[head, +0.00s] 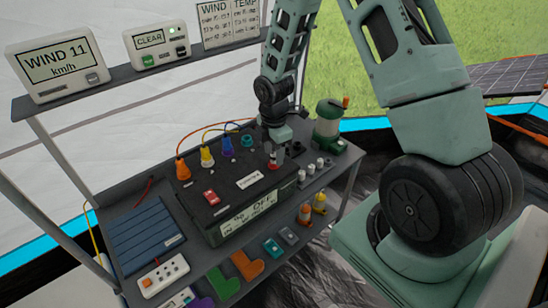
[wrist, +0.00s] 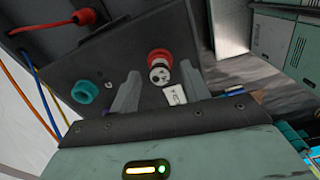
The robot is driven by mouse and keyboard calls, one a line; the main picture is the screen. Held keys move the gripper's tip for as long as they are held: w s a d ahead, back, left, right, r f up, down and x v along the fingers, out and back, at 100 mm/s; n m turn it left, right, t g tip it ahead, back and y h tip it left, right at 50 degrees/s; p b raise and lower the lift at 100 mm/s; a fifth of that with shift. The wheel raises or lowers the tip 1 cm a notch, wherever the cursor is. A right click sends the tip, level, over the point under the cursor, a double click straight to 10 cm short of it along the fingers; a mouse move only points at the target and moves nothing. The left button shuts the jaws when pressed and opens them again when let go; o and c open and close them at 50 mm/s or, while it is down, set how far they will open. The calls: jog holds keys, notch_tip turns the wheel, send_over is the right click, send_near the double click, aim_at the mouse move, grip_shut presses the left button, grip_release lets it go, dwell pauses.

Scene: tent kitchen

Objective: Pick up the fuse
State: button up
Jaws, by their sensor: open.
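The fuse seems to be the small pale and dark cylinder with a red collar (head: 273,161) on the top panel of the black box (head: 225,200). In the wrist view this fuse (wrist: 160,72) stands beyond and between my two fingers. My gripper (head: 277,147) is just above it in the head view and hides part of that area. In the wrist view my gripper (wrist: 160,88) has its grey fingers spread, with one on either side of the fuse. I cannot tell how far the fingertips are from it.
A teal socket (head: 247,141) and orange, yellow and blue plugs (head: 207,156) with cables line the panel. A green lantern (head: 328,122) and several small white cylinders stand to the right. A blue panel (head: 148,235) lies left. A shelf with displays (head: 156,43) is behind.

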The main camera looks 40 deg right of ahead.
grip_shut()
jog(key=shift+r, duration=0.1)
